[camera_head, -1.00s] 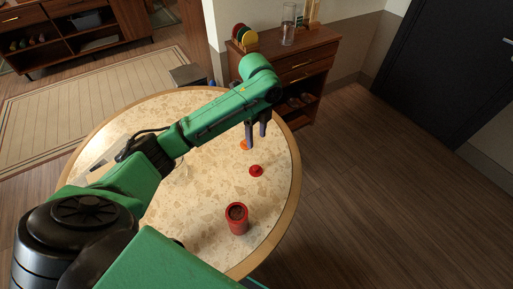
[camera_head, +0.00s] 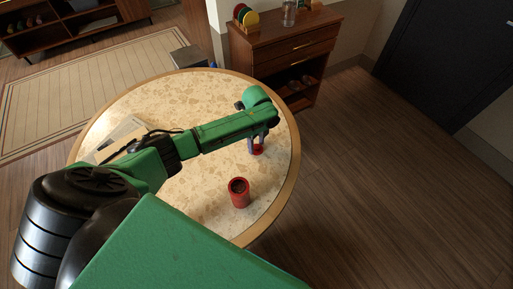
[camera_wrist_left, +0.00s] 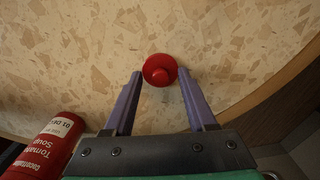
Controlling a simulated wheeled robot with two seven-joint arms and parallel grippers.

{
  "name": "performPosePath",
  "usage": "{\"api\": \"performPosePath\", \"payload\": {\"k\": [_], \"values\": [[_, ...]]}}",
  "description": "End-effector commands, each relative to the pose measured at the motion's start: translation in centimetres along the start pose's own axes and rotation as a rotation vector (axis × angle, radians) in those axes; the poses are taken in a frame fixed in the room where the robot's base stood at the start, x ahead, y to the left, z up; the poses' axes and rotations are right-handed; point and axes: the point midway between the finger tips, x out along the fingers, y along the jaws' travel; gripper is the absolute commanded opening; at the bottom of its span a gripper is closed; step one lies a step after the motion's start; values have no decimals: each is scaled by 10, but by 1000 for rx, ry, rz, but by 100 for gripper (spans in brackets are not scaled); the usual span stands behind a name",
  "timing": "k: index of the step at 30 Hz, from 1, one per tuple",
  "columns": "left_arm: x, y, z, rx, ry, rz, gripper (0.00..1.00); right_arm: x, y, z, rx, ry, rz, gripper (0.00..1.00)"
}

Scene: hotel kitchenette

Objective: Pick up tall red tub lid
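The red lid (camera_head: 258,150), round with a small knob, lies on the speckled round table (camera_head: 200,100). In the left wrist view the lid (camera_wrist_left: 160,69) shows between the tips of my left gripper (camera_wrist_left: 161,74), with a narrow gap on each side. The left gripper (camera_head: 256,147) is open and points down at the lid; I cannot tell its exact height above the table. The tall red tub (camera_head: 239,193) stands upright and open-topped, nearer to me than the lid. It also shows in the left wrist view (camera_wrist_left: 52,145), with a "Tomato Soup" label. My right gripper is not in view.
The table's wooden rim (camera_head: 292,175) curves close to the right of the lid. A flat grey-and-white item (camera_head: 118,137) lies at the table's left, partly behind my arm. A wooden cabinet (camera_head: 290,60) stands beyond the table. The table around the lid is mostly clear.

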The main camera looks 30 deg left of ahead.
Motion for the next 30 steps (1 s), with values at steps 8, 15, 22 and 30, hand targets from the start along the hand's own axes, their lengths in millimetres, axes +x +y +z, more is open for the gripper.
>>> {"api": "performPosePath", "payload": {"k": [8,15,22,30], "values": [[-1,0,0,-1,0,0,0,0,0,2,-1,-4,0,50],[-3,0,0,-1,0,0,0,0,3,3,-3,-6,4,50],[-41,-1,1,0,0,-5,0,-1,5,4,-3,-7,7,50],[-142,-2,0,0,0,-8,0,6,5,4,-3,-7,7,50]]}}
